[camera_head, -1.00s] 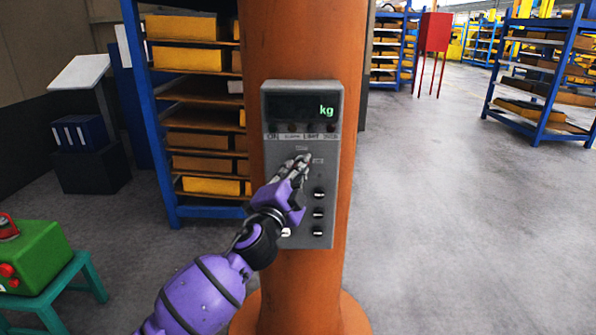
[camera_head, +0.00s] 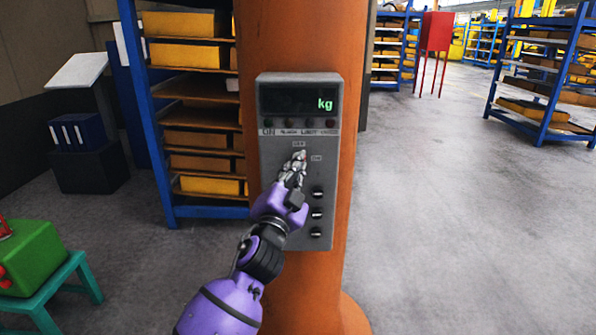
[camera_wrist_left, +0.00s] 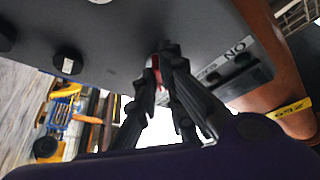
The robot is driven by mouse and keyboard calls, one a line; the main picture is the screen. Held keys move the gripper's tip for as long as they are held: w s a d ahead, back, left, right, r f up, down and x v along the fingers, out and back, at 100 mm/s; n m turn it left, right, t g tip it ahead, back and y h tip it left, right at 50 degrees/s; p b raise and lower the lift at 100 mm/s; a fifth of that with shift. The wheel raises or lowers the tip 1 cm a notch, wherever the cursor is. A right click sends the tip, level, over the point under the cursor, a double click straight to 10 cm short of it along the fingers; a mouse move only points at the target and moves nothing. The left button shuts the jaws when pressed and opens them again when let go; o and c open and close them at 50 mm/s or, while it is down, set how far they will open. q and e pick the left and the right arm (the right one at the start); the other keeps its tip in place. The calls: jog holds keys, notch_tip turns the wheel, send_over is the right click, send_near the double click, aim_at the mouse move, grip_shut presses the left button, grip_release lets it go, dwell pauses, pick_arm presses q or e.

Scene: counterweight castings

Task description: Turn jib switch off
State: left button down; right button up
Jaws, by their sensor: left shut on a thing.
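A grey control box (camera_head: 273,221) with a dark display reading "kg" is mounted on an orange column. My left gripper (camera_head: 298,158) is at the upper middle of the box face, below the row of lamps. Its fingers are shut on a small red and pale part, the jib switch (camera_wrist_left: 154,66), seen between the fingertips in the left wrist view. In the head view the fingers hide the switch. Small labels show above and to the right of the fingertips. My right gripper is not in view.
The orange column (camera_head: 345,200) stands behind the box. Several black knobs (camera_head: 317,214) run down the box's right side, close to my gripper. A blue shelf rack (camera_head: 150,110) is behind at left. A green box (camera_head: 35,255) sits on a teal stool at lower left. Floor at right is clear.

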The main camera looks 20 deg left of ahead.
pick_arm(q)
jog(key=n+y+b, duration=0.1)
jog(key=n+y, duration=0.1)
jog(key=n, duration=0.2)
jog(key=n+y+b, duration=0.1)
jog(key=n+y, duration=0.1)
jog(key=n, duration=0.1)
jog(key=n+y+b, duration=0.1)
jog(key=n+b, duration=0.1)
jog(key=n, duration=0.2)
jog(key=shift+w+d+f+n+y, duration=0.1)
jog(key=shift+d+f+n+y, duration=0.05)
jog(key=shift+d+n+y, duration=0.2)
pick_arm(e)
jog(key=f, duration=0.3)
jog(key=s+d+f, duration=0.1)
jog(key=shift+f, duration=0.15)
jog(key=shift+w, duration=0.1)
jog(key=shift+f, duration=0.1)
pick_arm(q)
jog(key=c, duration=2.2)
grip_release()
jog(key=shift+o, duration=0.2)
jog(key=v, duration=1.2)
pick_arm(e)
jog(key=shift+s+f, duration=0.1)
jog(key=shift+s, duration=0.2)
